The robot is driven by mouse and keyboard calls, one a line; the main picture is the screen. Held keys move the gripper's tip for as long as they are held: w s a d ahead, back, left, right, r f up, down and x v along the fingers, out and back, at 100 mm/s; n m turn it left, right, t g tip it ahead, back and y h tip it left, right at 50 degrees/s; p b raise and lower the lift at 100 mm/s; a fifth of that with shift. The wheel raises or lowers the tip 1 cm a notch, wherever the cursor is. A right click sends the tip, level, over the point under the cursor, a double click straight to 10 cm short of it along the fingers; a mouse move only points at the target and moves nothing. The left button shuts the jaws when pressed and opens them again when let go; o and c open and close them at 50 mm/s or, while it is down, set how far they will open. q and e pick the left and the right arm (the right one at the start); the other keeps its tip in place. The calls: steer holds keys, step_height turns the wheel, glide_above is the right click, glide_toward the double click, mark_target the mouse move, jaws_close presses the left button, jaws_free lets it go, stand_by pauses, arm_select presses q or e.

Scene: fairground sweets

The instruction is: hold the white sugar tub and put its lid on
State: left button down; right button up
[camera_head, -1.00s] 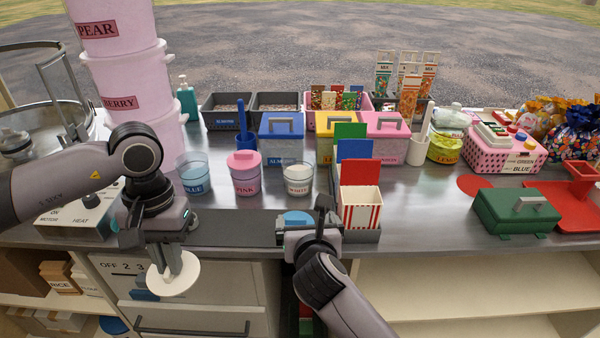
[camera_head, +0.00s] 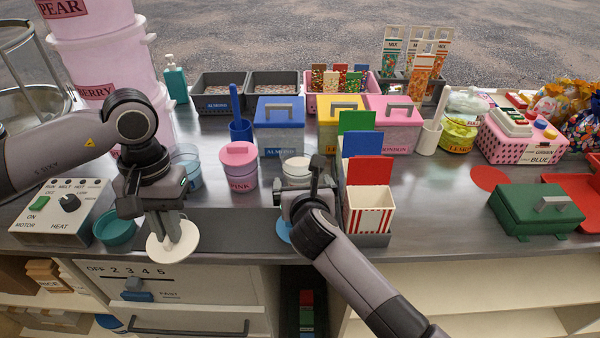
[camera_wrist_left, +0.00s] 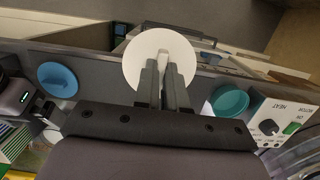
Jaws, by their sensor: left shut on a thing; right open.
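The white sugar tub (camera_head: 297,167) is a clear cup of white sugar standing on the counter, its lower part hidden by my right gripper. My right gripper (camera_head: 302,187) is open, close in front of the tub; its fingers are mostly hidden, so I cannot tell whether they touch or surround it. The white lid (camera_head: 160,249) is a round disc with a small handle, clasped in my left gripper (camera_head: 172,232) over the counter's front edge. In the left wrist view the lid (camera_wrist_left: 143,60) shows beyond the shut fingers.
The lidded pink tub (camera_head: 239,182) and the blue tub (camera_head: 189,172) stand left of the white one. A blue lid (camera_head: 283,231) lies near the front edge, partly behind my right arm. A teal dish (camera_head: 116,232) is left. A striped box (camera_head: 367,213) stands close right.

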mark_target(300, 176)
steer(key=b+x, duration=0.5)
steer(key=x, duration=0.2)
steer(key=shift+w+f+b, duration=0.25)
steer(key=shift+f+b, duration=0.05)
steer(key=shift+b, duration=0.1)
steer(key=shift+w+f+b, duration=0.15)
steer(key=shift+w+b, duration=0.35)
steer(key=shift+w, duration=0.15)
steer(key=c, duration=0.5)
steer(key=shift+o, duration=0.2)
steer(key=shift+a+r, duration=0.1)
steer(key=shift+r, duration=0.2)
steer(key=shift+w+r+p, duration=0.1)
steer(key=shift+r+p, duration=0.5)
steer(key=shift+p, duration=0.2)
